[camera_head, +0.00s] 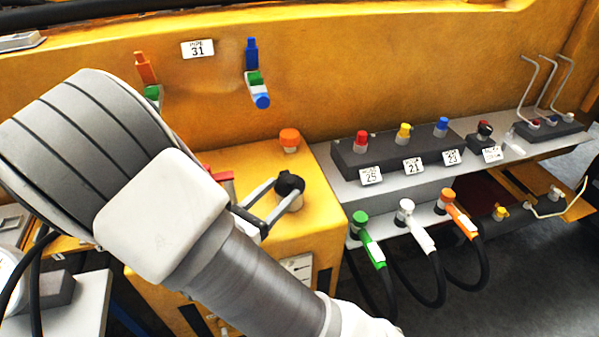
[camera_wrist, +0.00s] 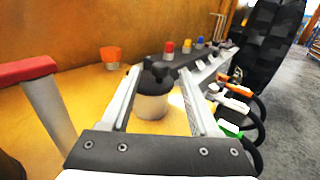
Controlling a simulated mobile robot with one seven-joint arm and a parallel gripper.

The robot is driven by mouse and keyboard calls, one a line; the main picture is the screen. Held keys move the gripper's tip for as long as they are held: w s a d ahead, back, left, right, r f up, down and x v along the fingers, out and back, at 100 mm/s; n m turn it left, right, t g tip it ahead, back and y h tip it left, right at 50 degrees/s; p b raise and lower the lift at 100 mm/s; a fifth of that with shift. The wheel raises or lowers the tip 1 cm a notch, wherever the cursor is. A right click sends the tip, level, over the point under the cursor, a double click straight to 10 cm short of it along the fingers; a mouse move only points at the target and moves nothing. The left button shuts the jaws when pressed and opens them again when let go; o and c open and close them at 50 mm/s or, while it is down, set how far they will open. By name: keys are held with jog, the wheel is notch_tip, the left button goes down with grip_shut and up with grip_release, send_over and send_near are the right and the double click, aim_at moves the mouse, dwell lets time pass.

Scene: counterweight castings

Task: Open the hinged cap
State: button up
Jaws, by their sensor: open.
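A black cap (camera_head: 289,183) with raised lobes sits on a short pale neck on top of the yellow housing. In the wrist view the black cap (camera_wrist: 158,74) tops a pale cylinder (camera_wrist: 151,103) and looks closed. My gripper (camera_head: 284,196) is open, with its fingers reaching to either side of the capped neck. In the wrist view my gripper (camera_wrist: 157,88) has one finger on each side of the cap, with a visible gap to the cylinder. Contact with the cap cannot be told. The hinge is not clearly visible.
An orange knob (camera_head: 289,140) stands behind the cap. A red-topped handle (camera_wrist: 27,70) rises left of my gripper in the wrist view. To the right are a grey shelf with coloured knobs (camera_head: 403,135) and hose nozzles, including a green one (camera_head: 367,238).

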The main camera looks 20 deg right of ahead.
aim_at(294, 177)
jog(key=x, duration=0.8)
jog(key=shift+s, duration=0.1)
jog(key=shift+c, duration=0.4)
grip_shut()
dwell(0.8)
